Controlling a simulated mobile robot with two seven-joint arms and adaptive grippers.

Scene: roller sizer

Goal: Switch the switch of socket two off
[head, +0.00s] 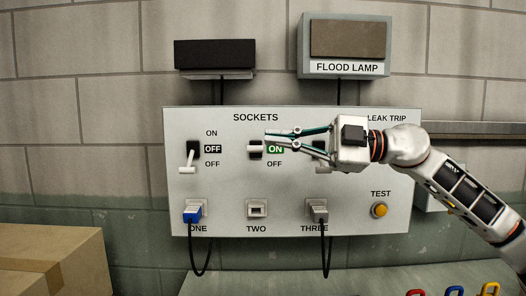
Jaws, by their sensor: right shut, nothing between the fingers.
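The switch of socket two (255,149) is on the grey-white panel (230,262), with a dark slot and a pale lever. The display beside it (275,149) reads ON in green, and an OFF label sits below. My right gripper (268,136) comes in from the right, shut and empty. Its fingertips are just above and right of the switch in the picture; I cannot tell whether they touch it. Socket two (256,208) has no plug. My left gripper is not in view.
Switch one (190,155) has its lever down and reads OFF. Blue plug (193,213) and grey plug (318,211) fill sockets one and three. My right gripper partly hides switch three. A yellow TEST button (379,210) is at right. A cardboard box (75,250) stands lower left.

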